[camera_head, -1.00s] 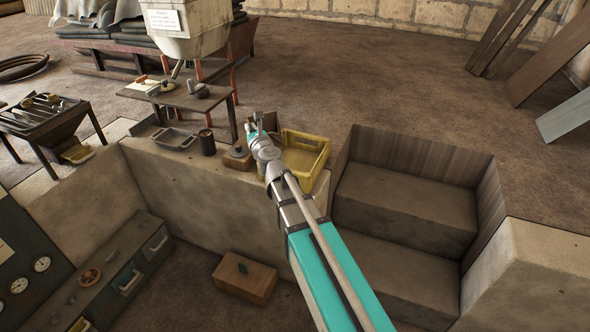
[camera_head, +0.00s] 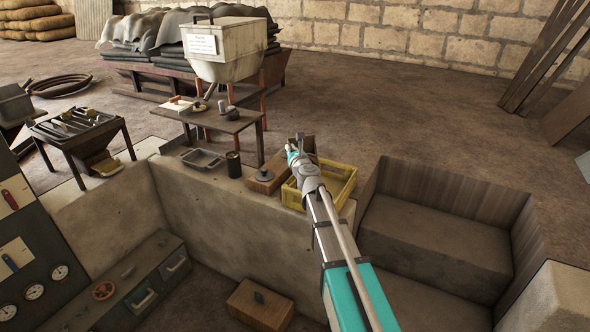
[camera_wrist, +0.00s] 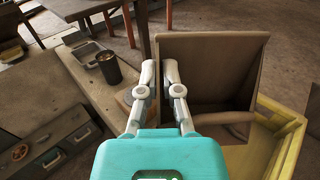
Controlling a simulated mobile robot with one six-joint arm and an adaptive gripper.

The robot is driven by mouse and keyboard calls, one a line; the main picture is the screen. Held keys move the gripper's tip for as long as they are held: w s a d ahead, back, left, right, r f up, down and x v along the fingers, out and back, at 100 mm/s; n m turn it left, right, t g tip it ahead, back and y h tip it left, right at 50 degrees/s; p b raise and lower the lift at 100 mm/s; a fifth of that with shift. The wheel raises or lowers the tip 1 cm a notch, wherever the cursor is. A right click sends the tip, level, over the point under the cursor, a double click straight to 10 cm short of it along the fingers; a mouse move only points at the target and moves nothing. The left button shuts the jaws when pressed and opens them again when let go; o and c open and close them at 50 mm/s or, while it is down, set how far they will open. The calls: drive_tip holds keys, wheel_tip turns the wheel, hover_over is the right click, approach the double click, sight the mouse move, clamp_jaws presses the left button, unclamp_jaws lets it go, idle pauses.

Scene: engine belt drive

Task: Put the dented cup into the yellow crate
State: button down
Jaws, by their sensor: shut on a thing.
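The dented cup looks to be the brown, open, bucket-like piece with a tall flat back (camera_wrist: 215,65). In the head view the cup (camera_head: 303,143) shows just behind my gripper (camera_head: 297,157). In the wrist view my gripper (camera_wrist: 160,75) is shut on the cup's left edge, one finger on each side. The cup's dent cannot be made out. The yellow crate (camera_head: 345,200) stands on the ledge, to the right of and under my gripper. In the wrist view the crate (camera_wrist: 290,145) is partly hidden by the cup, so their height gap cannot be told.
Left of the crate on the ledge are a wooden block with a knob (camera_head: 262,185), a dark can (camera_head: 233,165) and a grey tray (camera_head: 203,158). A small table (camera_head: 215,120) stands behind. Right of the ledge, a pit with steps (camera_head: 430,235) drops away.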

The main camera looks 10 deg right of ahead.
drive_tip(key=shift+w+d+f+b, duration=0.3)
drive_tip(key=shift+w+f+b, duration=0.25)
drive_tip(key=shift+f, duration=0.2)
drive_tip(key=shift+w+d+f+b, duration=0.25)
drive_tip(key=shift+w+f+b, duration=0.2)
drive_tip(key=shift+f+b, duration=0.25)
drive_tip(key=shift+w+d+f+b, duration=0.3)
drive_tip(key=shift+w+f+b, duration=0.25)
drive_tip(key=shift+f, duration=0.2)
drive_tip(key=shift+f, duration=0.1)
drive_tip(key=shift+w+d+f+b, duration=0.1)
drive_tip(key=shift+w+f+b, duration=0.05)
drive_tip(key=shift+f+b, duration=0.85)
drive_tip(key=shift+w+d+f+b, duration=0.1)
drive_tip(key=shift+w+f+b, duration=0.05)
drive_tip(key=shift+f+b, duration=0.85)
drive_tip(key=c, duration=0.8)
unclamp_jaws()
drive_tip(key=shift+r, duration=0.1)
drive_tip(key=shift+s, duration=0.15)
drive_tip(key=s+d, duration=0.2)
drive_tip(key=s, duration=0.9)
drive_tip(key=shift+s, duration=0.3)
